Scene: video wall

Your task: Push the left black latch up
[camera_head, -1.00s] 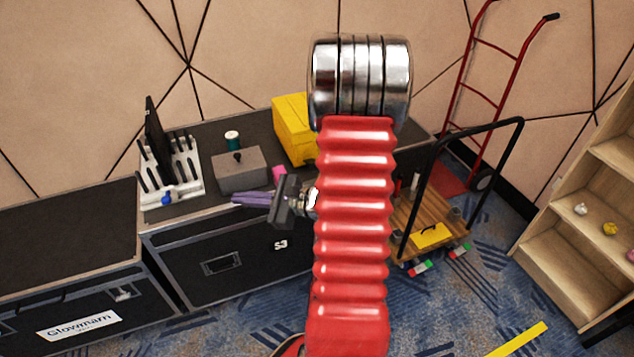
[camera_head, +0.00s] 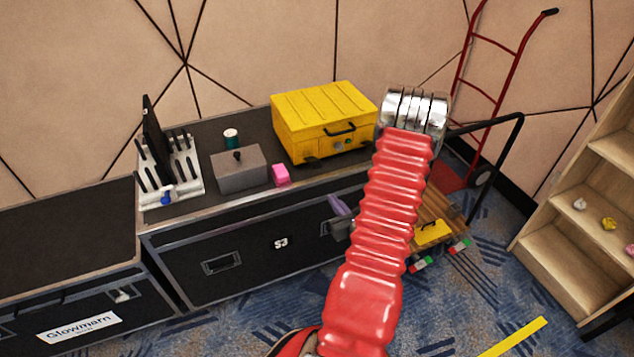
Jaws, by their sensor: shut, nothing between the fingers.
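A yellow case (camera_head: 318,112) with a dark front handle (camera_head: 340,131) stands on the black flight case (camera_head: 200,262) marked S3. My gripper (camera_head: 336,203), with purple fingers, is shut and empty. In the picture it lies below the yellow case, in front of the flight case's front face. My red arm hides part of the gripper's surroundings and the right end of the flight case.
A grey box (camera_head: 239,170) with a black knob, a pink block (camera_head: 281,174), a teal spool (camera_head: 231,137) and a white tool rack (camera_head: 172,190) share the flight-case top. A wooden cart (camera_head: 432,208) and a shelf (camera_head: 570,225) stand right.

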